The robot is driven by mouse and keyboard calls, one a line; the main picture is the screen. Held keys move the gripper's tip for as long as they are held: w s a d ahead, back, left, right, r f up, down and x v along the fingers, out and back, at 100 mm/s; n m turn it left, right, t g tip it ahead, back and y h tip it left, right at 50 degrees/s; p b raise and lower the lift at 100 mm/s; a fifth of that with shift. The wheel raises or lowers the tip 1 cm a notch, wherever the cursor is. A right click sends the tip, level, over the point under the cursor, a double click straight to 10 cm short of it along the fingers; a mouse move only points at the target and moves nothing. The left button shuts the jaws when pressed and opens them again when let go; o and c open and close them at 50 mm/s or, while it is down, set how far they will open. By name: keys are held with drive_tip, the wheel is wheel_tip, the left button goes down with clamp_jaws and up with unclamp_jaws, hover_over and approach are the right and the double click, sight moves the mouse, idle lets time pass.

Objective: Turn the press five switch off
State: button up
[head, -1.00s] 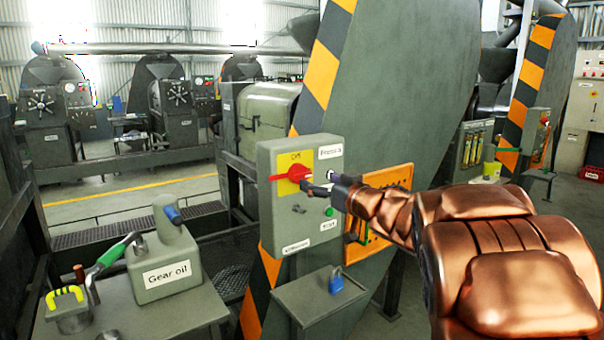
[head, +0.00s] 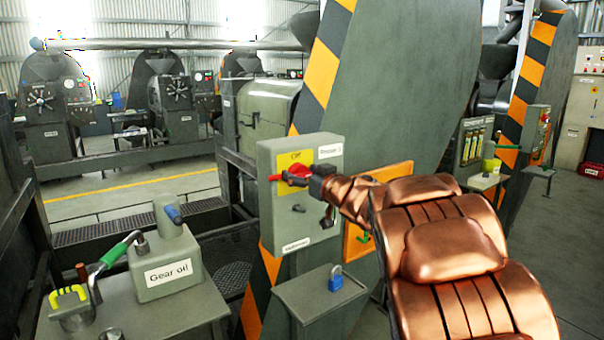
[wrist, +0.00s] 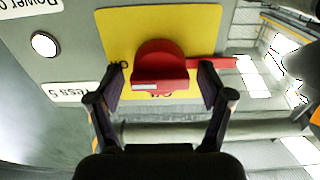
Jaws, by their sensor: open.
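The press five switch is a red rotary knob (head: 292,177) on a yellow plate (head: 296,160) on a grey control box. Its red handle points left in the head view. The wrist view shows the box upside down, with the red knob (wrist: 160,66), its handle to the right and the "Press 5" label (wrist: 68,92) at lower left. My gripper (head: 305,178) is at the switch. In the wrist view my open gripper (wrist: 163,82) has one finger on each side of the knob, the right one near the handle. Contact cannot be told.
The grey control box (head: 268,212) has a white light (wrist: 44,44) beside the switch. Below it a small shelf (head: 300,300) holds a blue padlock (head: 336,278). A gear oil can (head: 160,255) stands on a table at left. A striped press housing (head: 400,90) rises behind.

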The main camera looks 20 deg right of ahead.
drive_tip(key=c, duration=1.1)
drive_tip(key=shift+c, duration=0.2)
drive_tip(key=shift+n, duration=0.3)
drive_tip(key=n+b, duration=0.1)
drive_tip(key=n, duration=0.2)
drive_tip(key=shift+f+n+b, duration=0.1)
drive_tip(key=shift+n+b, duration=0.3)
drive_tip(key=n+b, duration=0.2)
drive_tip(key=n, duration=0.2)
drive_tip(key=shift+a, duration=0.15)
drive_tip(key=n+b, duration=0.2)
drive_tip(key=n, duration=0.2)
drive_tip(key=shift+f, duration=0.2)
drive_tip(key=n+b, duration=0.3)
drive_tip(key=n, duration=0.2)
drive_tip(key=shift+a+b, duration=0.1)
drive_tip(key=shift+b, duration=0.2)
drive_tip(key=shift+n, duration=0.4)
